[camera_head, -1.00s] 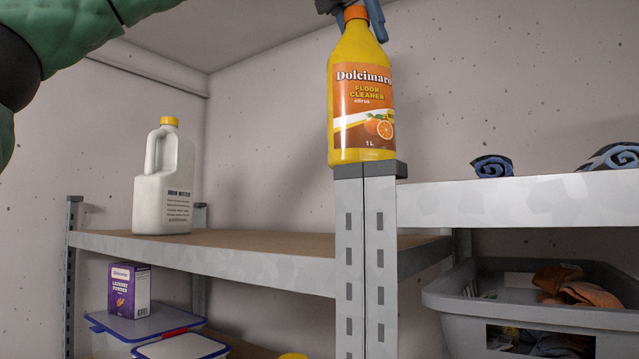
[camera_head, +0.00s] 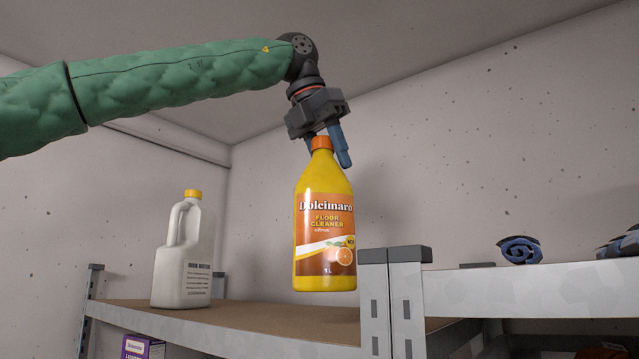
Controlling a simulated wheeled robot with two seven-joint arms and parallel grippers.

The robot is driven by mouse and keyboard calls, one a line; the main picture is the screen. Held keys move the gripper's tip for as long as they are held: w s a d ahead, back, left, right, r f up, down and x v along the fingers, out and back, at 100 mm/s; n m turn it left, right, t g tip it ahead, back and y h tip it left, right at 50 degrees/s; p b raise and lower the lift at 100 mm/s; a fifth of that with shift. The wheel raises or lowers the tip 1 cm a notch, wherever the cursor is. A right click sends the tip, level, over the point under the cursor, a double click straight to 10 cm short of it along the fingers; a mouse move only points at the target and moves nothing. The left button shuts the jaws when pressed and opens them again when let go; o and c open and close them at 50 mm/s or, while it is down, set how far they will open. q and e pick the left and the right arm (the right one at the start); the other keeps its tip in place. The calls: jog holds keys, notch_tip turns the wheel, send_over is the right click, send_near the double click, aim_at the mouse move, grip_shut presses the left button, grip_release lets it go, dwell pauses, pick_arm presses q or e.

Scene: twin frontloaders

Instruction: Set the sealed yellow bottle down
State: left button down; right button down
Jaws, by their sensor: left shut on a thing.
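The yellow floor cleaner bottle (camera_head: 324,234) hangs upright with its orange cap on, in the middle of the head view. My left gripper (camera_head: 332,146) is above it, shut on the bottle at its orange cap and neck. The bottle's base appears just above the brown shelf board (camera_head: 245,318), left of the metal post; I cannot tell the exact gap. My right gripper is not in view.
A white jug with a yellow cap (camera_head: 184,252) stands on the left of the same shelf. A metal post (camera_head: 392,305) rises just right of the bottle. Board space between jug and post is clear.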

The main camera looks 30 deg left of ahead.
aim_at(320, 190)
pick_arm(q)
jog(key=shift+a+f+p, duration=0.25)
jog(key=shift+a+f, duration=0.05)
jog(key=shift+a, duration=0.3)
jog(key=shift+a+f+p, duration=0.2)
jog(key=shift+a+f, duration=0.1)
jog(key=shift+a, duration=0.25)
jog(key=shift+f, duration=0.3)
jog(key=shift+d+f+p, duration=0.15)
jog(key=shift+f+p, duration=0.75)
jog(key=shift+p, duration=0.05)
jog(key=shift+a+f, duration=0.25)
jog(key=shift+f, duration=0.6)
jog(key=shift+d, duration=0.15)
jog(key=shift+d+f, duration=0.1)
jog(key=c, duration=0.9)
grip_release()
